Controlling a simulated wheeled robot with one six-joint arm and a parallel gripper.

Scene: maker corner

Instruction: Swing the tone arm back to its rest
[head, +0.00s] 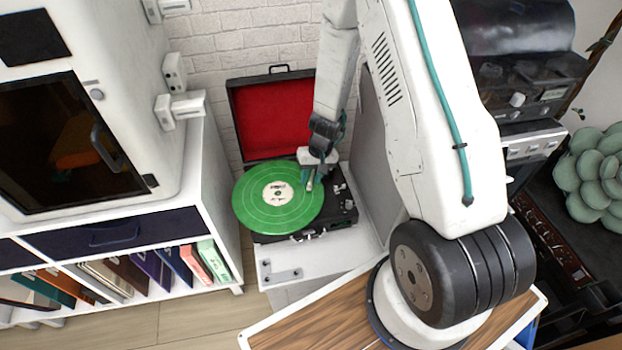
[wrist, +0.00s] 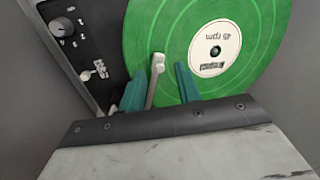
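The record player (head: 345,207) stands open with a green record (head: 262,208) on its platter. In the wrist view the pale tone arm (wrist: 153,82) lies over the outer part of the green record (wrist: 240,75), its head end pointing away from my gripper. My gripper (wrist: 160,69) has its two teal fingers apart, one on each side of the tone arm. The left finger is close to the arm, and a gap shows on the right; I cannot tell if the left one touches. In the head view my gripper (head: 313,178) is over the record's right edge and hides most of the tone arm.
The player's raised lid (head: 275,115) has a red lining and stands behind the record. Control knobs (wrist: 64,27) sit on the dark deck beside the platter. A white cabinet (head: 178,150) is at the left, and a wooden-topped surface (head: 310,325) is in front.

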